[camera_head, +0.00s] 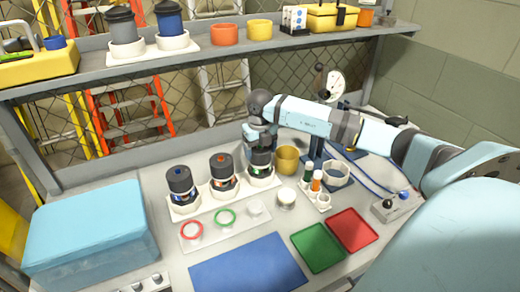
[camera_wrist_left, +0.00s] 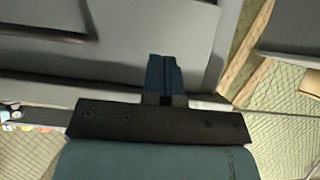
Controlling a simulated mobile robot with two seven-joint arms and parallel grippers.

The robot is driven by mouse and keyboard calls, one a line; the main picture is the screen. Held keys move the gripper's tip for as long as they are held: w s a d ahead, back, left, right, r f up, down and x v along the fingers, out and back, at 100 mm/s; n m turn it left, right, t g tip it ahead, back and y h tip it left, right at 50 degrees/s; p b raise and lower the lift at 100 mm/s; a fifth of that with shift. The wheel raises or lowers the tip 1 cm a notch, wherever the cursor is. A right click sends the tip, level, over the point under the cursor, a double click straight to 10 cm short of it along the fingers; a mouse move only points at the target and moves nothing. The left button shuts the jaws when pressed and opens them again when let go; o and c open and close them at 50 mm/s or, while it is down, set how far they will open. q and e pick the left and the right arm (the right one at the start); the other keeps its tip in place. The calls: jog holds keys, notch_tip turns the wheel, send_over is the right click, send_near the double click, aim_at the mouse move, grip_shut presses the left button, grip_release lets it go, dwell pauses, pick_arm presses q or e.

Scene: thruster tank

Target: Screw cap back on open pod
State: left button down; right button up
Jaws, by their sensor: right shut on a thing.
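Three dark pods stand in a row in a white rack (camera_head: 218,198). The left pod (camera_head: 182,187) has a dark cap with a blue mark on top. The middle pod (camera_head: 222,172) has a dark cap with an orange-red mark. The right pod (camera_head: 261,168) stands under my right gripper (camera_head: 260,146), which points down and is shut at its top. The gripper covers this top, so the cap and its fit are hard to see. My left gripper (camera_wrist_left: 165,82) shows in the left wrist view, its fingers together and nothing visible between them. It is not seen in the head view.
A white plate (camera_head: 208,237) with red, green and white rings lies before the rack. A yellow cup (camera_head: 287,160), small bottles and a white round item (camera_head: 286,197) stand to the right. Blue, green and red mats lie in front; a blue box (camera_head: 88,235) stands left.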

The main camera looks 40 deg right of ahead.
jog(key=shift+r+m+p, duration=0.1)
jog(key=shift+m+p, duration=0.5)
jog(key=shift+m, duration=0.5)
jog(key=m+p, duration=0.2)
jog(key=m, duration=0.4)
jog(key=m+p, duration=0.3)
jog(key=m, duration=0.3)
jog(key=shift+m+p, duration=0.9)
jog(key=shift+m, duration=0.6)
jog(key=o, duration=0.8)
jog(key=shift+o, duration=0.2)
